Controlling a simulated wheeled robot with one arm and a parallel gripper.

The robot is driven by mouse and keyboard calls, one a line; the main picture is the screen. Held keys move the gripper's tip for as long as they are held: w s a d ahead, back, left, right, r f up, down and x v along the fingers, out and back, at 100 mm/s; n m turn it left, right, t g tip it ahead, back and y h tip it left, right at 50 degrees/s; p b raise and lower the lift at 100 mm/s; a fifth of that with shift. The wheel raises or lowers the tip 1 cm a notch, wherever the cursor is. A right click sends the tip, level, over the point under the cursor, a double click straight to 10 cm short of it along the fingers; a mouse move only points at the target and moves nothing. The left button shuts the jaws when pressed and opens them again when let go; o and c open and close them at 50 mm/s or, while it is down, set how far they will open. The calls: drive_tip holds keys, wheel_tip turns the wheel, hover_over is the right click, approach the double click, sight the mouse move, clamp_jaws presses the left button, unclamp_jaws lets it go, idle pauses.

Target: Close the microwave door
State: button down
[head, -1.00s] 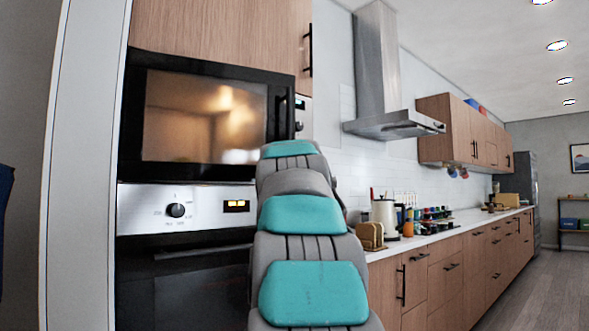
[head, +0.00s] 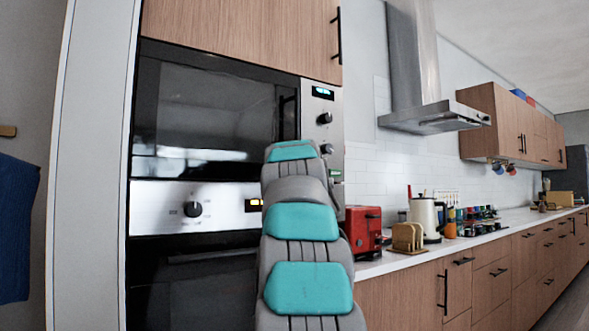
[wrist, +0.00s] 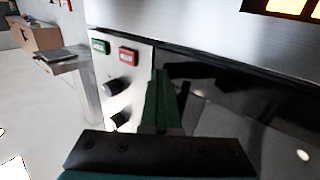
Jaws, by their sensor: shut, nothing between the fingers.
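The microwave (head: 215,110) is built into the tall cabinet at the left in the head view. Its dark glass door looks flush or almost flush with the front. I cannot tell if a thin gap is left. The door's black handle (head: 288,113) shows beside the silver control panel (head: 323,110). The wrist view shows the panel (wrist: 108,68) with green and red buttons and two knobs, beside the dark door (wrist: 235,110). My gripper (wrist: 160,100) is shut and empty, close to the door's panel-side edge. Contact is unclear. My arm hides it in the head view.
An oven with a silver control strip (head: 160,208) sits below the microwave. A red toaster (head: 362,228), a wooden rack (head: 408,237) and a white kettle (head: 425,217) stand on the counter to the right. A white wall edge (head: 90,170) is at the left.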

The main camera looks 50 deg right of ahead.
drive_tip(key=shift+w+r, duration=0.25)
drive_tip(key=shift+r, duration=0.05)
drive_tip(key=shift+s+a, duration=0.1)
drive_tip(key=s+a+b, duration=0.2)
drive_tip(key=s+a, duration=0.1)
drive_tip(key=s, duration=1.1)
drive_tip(key=shift+a+f+b, duration=0.15)
drive_tip(key=shift+f+b, duration=0.1)
drive_tip(key=shift+b, duration=0.15)
